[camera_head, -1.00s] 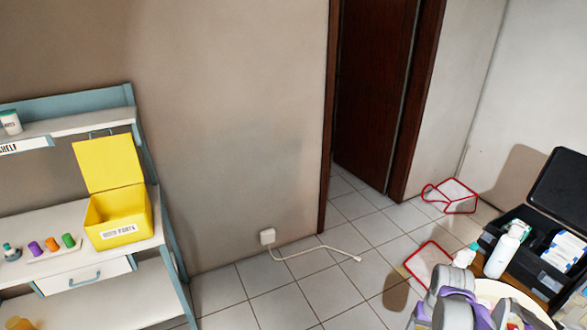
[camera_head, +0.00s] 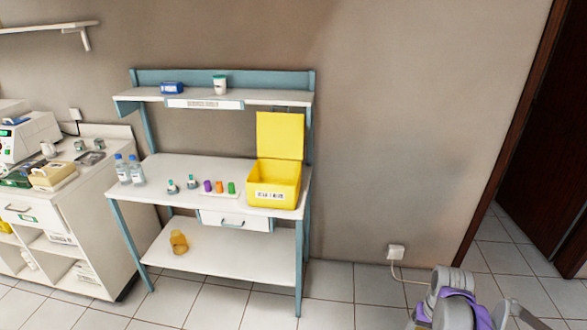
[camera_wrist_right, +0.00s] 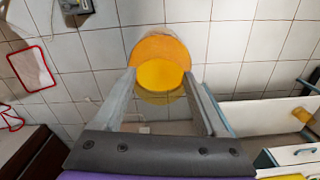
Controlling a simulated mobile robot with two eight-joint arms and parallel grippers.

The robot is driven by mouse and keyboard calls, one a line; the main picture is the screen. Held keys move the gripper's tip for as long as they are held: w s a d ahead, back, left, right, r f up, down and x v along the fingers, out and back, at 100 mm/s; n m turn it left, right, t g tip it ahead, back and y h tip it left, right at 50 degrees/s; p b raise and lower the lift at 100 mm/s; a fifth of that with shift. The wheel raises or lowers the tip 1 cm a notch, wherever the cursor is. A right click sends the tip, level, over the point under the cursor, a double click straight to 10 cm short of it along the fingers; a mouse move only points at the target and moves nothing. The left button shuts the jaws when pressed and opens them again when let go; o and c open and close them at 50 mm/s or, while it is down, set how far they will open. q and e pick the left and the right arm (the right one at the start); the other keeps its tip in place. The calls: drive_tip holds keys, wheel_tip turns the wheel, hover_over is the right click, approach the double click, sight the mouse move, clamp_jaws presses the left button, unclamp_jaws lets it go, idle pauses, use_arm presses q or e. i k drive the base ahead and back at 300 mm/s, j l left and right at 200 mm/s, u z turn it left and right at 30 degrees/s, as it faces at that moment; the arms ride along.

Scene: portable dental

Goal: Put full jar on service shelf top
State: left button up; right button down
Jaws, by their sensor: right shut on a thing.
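An amber jar (camera_wrist_right: 158,50) with a yellow round surface is between the fingers of my right gripper (camera_wrist_right: 158,74) in the right wrist view. The gripper is shut on it, and tiled floor shows beyond. The service shelf (camera_head: 270,97) stands against the wall in the head view, left of centre. Only a grey and purple part of my arm shows at the lower right. My left gripper is out of view.
An open yellow box (camera_head: 275,189), coloured small items and two clear bottles (camera_head: 130,172) stand on the middle board. A white counter (camera_head: 95,195) with equipment adjoins at left. The top board's right part is clear.

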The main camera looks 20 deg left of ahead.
sight(160, 186)
drive_tip(key=u, duration=2.3)
drive_tip(key=i+l+u, duration=0.25)
drive_tip(key=i+l, duration=0.15)
drive_tip(key=i, duration=0.2)
drive_tip(key=i+l, duration=0.5)
drive_tip(key=i, duration=0.2)
